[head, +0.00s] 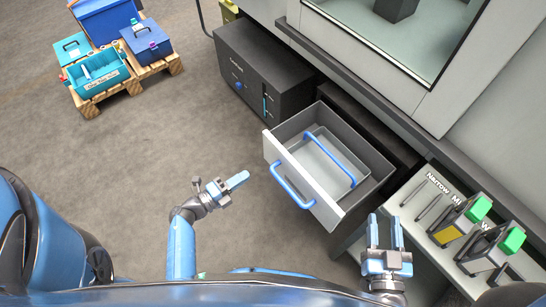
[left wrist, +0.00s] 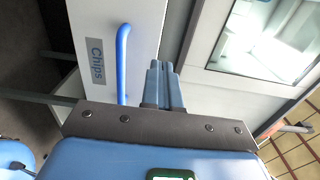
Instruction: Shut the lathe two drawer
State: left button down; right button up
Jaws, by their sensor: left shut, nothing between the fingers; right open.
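The drawer stands pulled out, its white front (head: 284,157) facing my arms. A blue bar handle (head: 290,189) runs along that front. In the left wrist view the white front (left wrist: 90,20) carries a "Chips" label (left wrist: 94,60) beside the blue handle (left wrist: 123,62). Inside the drawer is a grey tray with its own blue handle (head: 334,158). My left gripper (head: 240,179) is shut and empty, left of the drawer front and apart from it; its fingers (left wrist: 164,68) also show beside the handle. My right gripper (head: 385,222) is open and empty, right of the drawer's near corner.
A dark cabinet (head: 258,72) stands left of the drawer under the grey machine (head: 447,85). A bench (head: 415,200) with green-topped holders (head: 512,240) is at the right. A pallet (head: 91,108) with blue boxes stands far left. The floor (head: 150,145) between is clear.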

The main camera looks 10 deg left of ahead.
aim_at(281, 152)
pick_arm(q)
jog(key=x, duration=1.2)
jog(key=shift+w+d, duration=0.15)
jog(key=shift+b, duration=0.3)
jog(key=b+x, duration=1.2)
jog(key=x, duration=1.4)
jog(key=shift+w+d, duration=0.2)
jog(key=shift+w, duration=0.05)
